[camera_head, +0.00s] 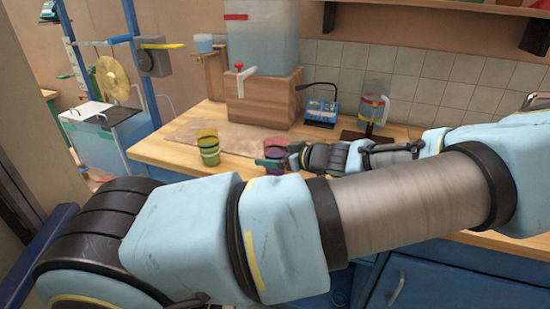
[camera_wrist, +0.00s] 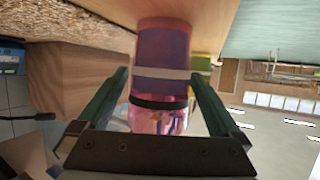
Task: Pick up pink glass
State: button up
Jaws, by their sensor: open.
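The pink glass (camera_head: 276,146), a see-through pink and purple tumbler, stands on the wooden counter just past the end of my arm. In the wrist view the pink glass (camera_wrist: 163,50) fills the middle, with a pale band and a dark band around it. My gripper (camera_wrist: 159,76) is open, with one green finger on each side of the glass. A narrow gap shows at the left finger; I cannot tell whether the right one touches. In the head view my gripper (camera_head: 270,162) partly hides the glass's lower part.
A yellow-green glass (camera_head: 208,148) stands to the left on the counter (camera_head: 160,150). A wooden block (camera_head: 262,98) with a large clear tank (camera_head: 262,35) stands behind. A blue device (camera_head: 321,112) and a clear jug (camera_head: 374,108) are at the back right.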

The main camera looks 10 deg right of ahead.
jog(key=shift+p+x, duration=0.35)
jog(key=shift+x, duration=1.1)
jog(key=shift+c, duration=0.2)
grip_shut()
